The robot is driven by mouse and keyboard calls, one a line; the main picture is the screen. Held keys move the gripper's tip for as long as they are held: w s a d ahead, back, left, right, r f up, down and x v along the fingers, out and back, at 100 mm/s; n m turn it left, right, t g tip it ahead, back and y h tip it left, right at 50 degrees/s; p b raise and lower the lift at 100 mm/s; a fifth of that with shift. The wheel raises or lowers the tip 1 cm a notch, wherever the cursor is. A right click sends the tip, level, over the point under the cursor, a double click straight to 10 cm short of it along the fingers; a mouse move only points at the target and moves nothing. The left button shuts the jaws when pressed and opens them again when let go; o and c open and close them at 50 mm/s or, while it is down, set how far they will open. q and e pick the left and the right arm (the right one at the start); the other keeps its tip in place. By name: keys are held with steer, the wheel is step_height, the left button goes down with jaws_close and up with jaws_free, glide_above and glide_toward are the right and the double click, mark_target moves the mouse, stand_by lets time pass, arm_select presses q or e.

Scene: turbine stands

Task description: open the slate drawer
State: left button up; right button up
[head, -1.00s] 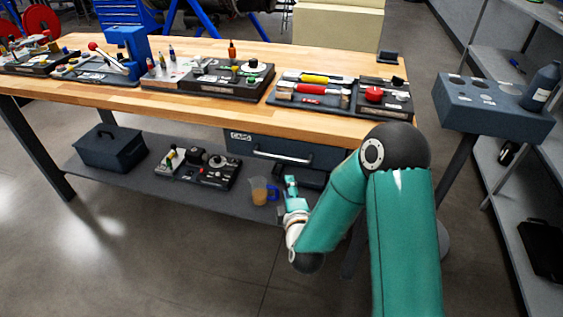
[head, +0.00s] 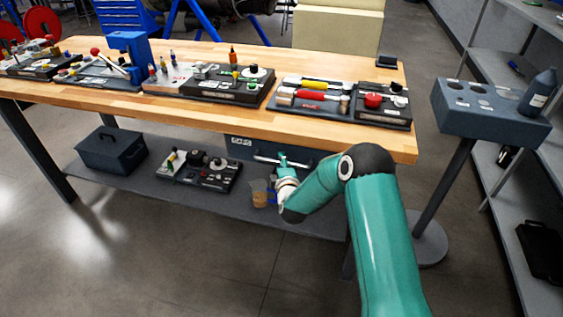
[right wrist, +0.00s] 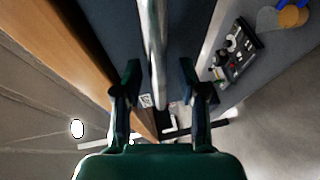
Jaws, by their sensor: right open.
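The slate drawer (head: 238,147) hangs under the right part of the wooden workbench, and its front looks closed, with a "CAPS" label. Its pale bar handle (head: 268,160) runs along the front. My right gripper (head: 284,161) is at the right part of the handle and hides some of it. In the right wrist view my right gripper (right wrist: 159,70) is open, and the handle (right wrist: 154,40) runs between its two fingers with a gap on each side. I cannot tell how deep the bar sits between them. The slate drawer front (right wrist: 112,30) lies behind it. My left gripper is not in view.
The workbench top (head: 180,105) overhangs the drawer and carries several tool trays. The lower shelf (head: 225,200) holds a dark toolbox (head: 111,148), a control board (head: 198,170) and a jug (head: 259,193). A slate stand (head: 485,108) is at the right.

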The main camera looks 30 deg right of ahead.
steer(key=shift+w+d+f, duration=0.1)
steer(key=shift+w+d, duration=0.1)
steer(key=shift+w, duration=0.15)
steer(key=shift+c, duration=0.2)
jaws_close()
